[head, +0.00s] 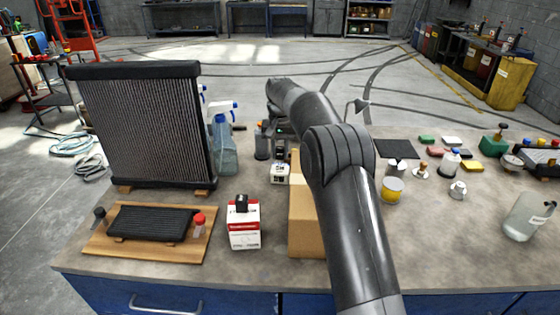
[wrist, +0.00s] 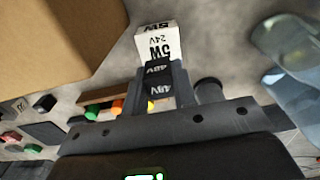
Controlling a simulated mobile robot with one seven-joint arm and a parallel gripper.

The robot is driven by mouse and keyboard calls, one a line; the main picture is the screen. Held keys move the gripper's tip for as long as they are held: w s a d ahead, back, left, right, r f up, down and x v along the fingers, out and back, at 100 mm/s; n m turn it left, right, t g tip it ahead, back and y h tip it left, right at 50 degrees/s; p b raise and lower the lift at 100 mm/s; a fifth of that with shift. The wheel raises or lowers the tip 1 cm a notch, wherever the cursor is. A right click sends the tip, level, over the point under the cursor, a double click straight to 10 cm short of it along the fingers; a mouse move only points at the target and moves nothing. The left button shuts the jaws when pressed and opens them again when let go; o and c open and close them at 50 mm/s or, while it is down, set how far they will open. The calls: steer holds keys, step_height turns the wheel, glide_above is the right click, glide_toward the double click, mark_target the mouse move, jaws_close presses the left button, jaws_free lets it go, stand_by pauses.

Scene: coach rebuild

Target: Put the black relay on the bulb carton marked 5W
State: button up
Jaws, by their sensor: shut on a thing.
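My gripper (wrist: 160,80) is shut on a black relay (wrist: 159,71) with white 48V markings, between its two fingers in the wrist view. The white bulb carton (wrist: 158,40), marked 5W and 24V, lies just beyond the relay there. In the head view the carton (head: 280,174) stands on the bench left of a cardboard box. The held relay (head: 280,154) shows right above the carton; I cannot tell whether they touch. My arm covers part of the area to the right.
The tall cardboard box (head: 306,232) stands close on the right of the carton. Spray bottles (head: 222,145) and a large radiator (head: 140,125) stand behind.

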steer(key=shift+f, duration=1.8)
steer(key=o, duration=1)
steer(key=shift+f, duration=0.15)
